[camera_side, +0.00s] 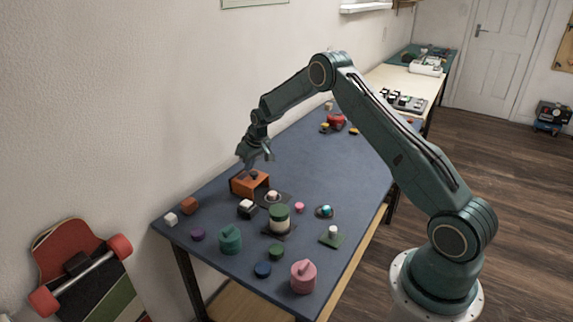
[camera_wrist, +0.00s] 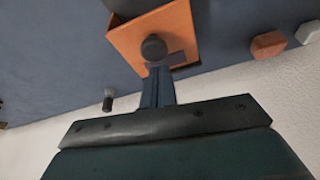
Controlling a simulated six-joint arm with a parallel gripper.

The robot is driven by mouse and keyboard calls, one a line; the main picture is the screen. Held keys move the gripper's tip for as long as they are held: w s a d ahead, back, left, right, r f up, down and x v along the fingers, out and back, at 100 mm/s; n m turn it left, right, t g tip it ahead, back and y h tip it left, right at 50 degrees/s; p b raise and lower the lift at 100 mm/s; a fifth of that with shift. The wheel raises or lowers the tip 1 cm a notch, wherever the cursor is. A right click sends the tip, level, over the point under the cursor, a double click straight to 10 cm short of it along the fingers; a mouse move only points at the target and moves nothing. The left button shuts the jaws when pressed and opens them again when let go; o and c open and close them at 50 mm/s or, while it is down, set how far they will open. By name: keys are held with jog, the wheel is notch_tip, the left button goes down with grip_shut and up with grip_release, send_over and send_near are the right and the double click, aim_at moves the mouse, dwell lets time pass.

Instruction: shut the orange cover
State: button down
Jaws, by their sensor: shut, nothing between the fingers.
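The orange cover (camera_side: 243,186) is a small box-like piece near the wall-side edge of the blue table, with a dark round knob. In the wrist view the orange cover (camera_wrist: 125,37) fills the top middle, and its dark knob (camera_wrist: 153,47) is right in front of my fingers. I cannot tell how far open the cover stands. My gripper (camera_side: 262,157) is just above the cover, pointing down. In the wrist view my gripper (camera_wrist: 156,72) is shut and empty, its tips close to the knob. I cannot tell whether they touch it.
Close by are a black-and-white block (camera_side: 246,208), a green-topped jar (camera_side: 279,217) and an orange-brown block (camera_side: 189,205). Teal (camera_side: 230,239) and pink (camera_side: 303,277) pots stand nearer the front. The wall (camera_side: 120,120) runs close behind the cover. The table's middle (camera_side: 315,160) is clear.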

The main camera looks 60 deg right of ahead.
jog(key=shift+s, duration=5.05)
jog(key=shift+f, duration=0.1)
notch_tip(320, 180, up, 10)
jog(key=shift+w+r, duration=0.25)
jog(key=shift+w, duration=0.1)
